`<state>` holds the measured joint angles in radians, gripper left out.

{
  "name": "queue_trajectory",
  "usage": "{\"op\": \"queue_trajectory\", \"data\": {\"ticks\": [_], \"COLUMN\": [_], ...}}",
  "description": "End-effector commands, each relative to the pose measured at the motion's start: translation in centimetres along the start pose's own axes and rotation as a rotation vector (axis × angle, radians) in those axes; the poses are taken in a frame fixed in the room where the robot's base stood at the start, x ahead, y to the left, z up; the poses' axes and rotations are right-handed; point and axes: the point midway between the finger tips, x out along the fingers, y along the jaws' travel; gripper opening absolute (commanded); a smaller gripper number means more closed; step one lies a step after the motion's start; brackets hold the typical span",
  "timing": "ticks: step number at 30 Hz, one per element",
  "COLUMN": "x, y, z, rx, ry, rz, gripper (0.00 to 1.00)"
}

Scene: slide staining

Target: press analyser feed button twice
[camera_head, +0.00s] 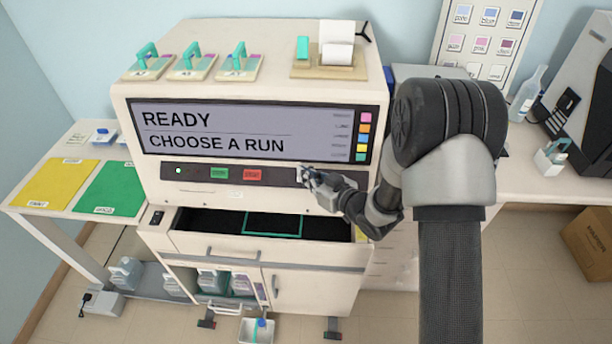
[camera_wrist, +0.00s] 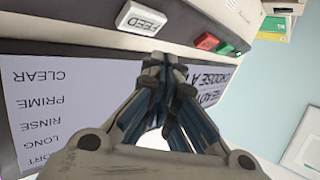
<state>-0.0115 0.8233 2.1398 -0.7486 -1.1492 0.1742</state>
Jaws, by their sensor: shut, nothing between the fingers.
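The analyser (camera_head: 150,185) is a large cream machine, and its screen (camera_head: 245,132) reads "READY" and "CHOOSE A RUN". A dark button strip below the screen holds a green button (camera_head: 219,173), a red button (camera_head: 252,174) and the white feed button (camera_head: 299,172). In the wrist view the feed button (camera_wrist: 141,18) is clear, lettered "FEED". My gripper (camera_head: 305,174) is shut and empty, its tips in front of the strip beside the feed button and partly covering it in the head view. In the wrist view the fingertips (camera_wrist: 164,60) appear apart from the button.
The red (camera_wrist: 207,41) and green (camera_wrist: 225,49) buttons are close by in the wrist view. An open drawer (camera_head: 200,242) lies below the strip. Slide holders (camera_head: 192,68) and a paper printer (camera_head: 335,55) stand on top. Yellow (camera_head: 55,184) and green (camera_head: 110,189) mats lie left.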

Motion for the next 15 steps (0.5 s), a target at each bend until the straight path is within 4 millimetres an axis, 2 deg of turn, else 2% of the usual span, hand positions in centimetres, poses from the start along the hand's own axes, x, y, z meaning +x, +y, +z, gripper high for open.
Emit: {"op": "queue_trajectory", "data": {"ticks": [6,15], "x": [-1.5,-1.9], "y": [-1.1,-1.4], "z": [-1.2,-1.4], "rx": [0.001,0.001], "ry": [0.001,0.000], "rz": [0.000,0.000], "gripper": [0.00,0.00]}}
